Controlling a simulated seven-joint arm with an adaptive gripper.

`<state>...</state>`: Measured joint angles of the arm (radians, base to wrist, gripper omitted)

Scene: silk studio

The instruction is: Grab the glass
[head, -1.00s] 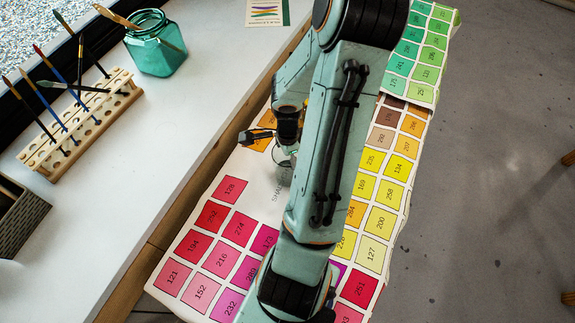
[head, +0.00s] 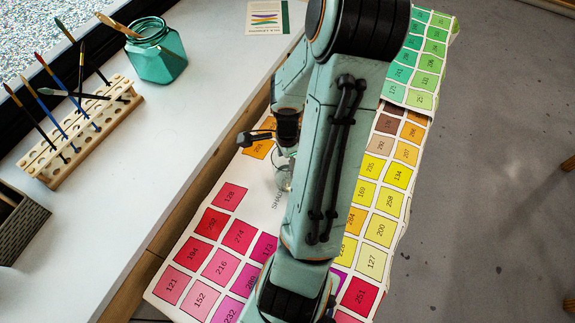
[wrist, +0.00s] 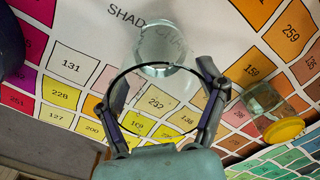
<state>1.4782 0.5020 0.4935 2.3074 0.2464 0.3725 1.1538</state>
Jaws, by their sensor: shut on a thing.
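A clear drinking glass (wrist: 160,48) stands out over the printed colour chart (wrist: 80,22) in the wrist view, between the two fingers of my gripper (wrist: 162,80). The fingers are shut on the glass near its dark-looking rim. In the head view the glass (head: 282,172) shows just left of my arm, partly hidden by it. One dark finger of my gripper (head: 258,137) sticks out to the left above the glass; the rest is hidden behind the arm. I cannot tell whether the glass touches the chart.
A clear jar with a yellow lid (wrist: 284,129) lies near the right finger in the wrist view. A white counter (head: 165,150) holds a wooden brush rack (head: 85,135), a teal jar (head: 158,60) and a woven box (head: 22,228). Grey floor (head: 480,180) is open at right.

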